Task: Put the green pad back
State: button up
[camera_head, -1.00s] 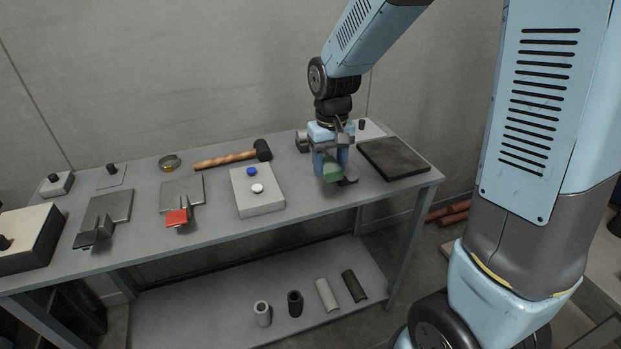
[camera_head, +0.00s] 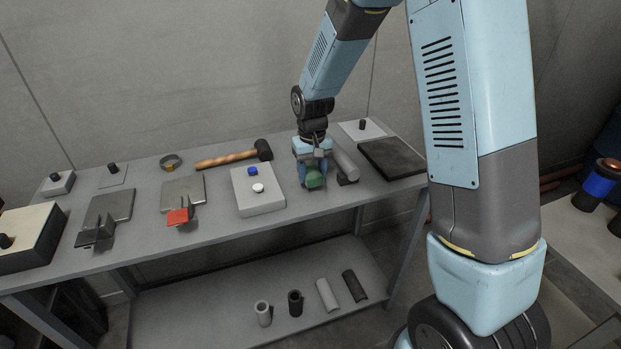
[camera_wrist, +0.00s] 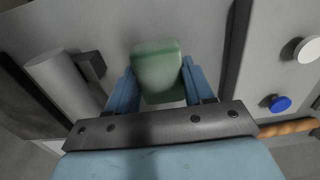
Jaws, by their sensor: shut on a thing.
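The green pad (camera_wrist: 157,72) is between the two blue fingers of my gripper (camera_wrist: 160,92) in the wrist view. My gripper is shut on it. In the head view, the green pad (camera_head: 314,180) shows at the lower end of my gripper (camera_head: 313,174), over the table between the white box with buttons and a grey cylinder. Whether the pad touches the table cannot be told. The grey cylinder (camera_head: 344,163) lies beside my gripper with a small dark block at its near end; both also show at the left in the wrist view.
The white box (camera_head: 257,192) with a blue and a white button stands left of my gripper. A dark slab (camera_head: 391,158) lies to the right. A mallet (camera_head: 233,155) lies behind. Grey plates with a black pad (camera_head: 96,236) and a red pad (camera_head: 178,216) are further left.

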aim_at(312, 172)
jog(key=shift+f, duration=1.2)
jog(key=o, duration=1.1)
notch_tip(312, 172, up, 11)
jog(key=shift+f, duration=0.2)
jog(key=s+d+r+m+t, duration=0.2)
jog(key=s+d+r+t, duration=0.1)
jog(key=s+d+r, duration=0.95)
jog(key=shift+s+d+r+m+t, duration=0.2)
jog(key=shift+s+d+r+t, duration=0.5)
jog(key=shift+s, duration=1.5)
jog(key=shift+s+d+r+m+t, duration=0.2)
jog(key=shift+s+d+r, duration=1.05)
jog(key=shift+s, duration=0.9)
jog(key=shift+s+d+r+m+t, duration=0.3)
jog(key=shift+s+d+r, duration=0.65)
jog(key=shift+s, duration=1.25)
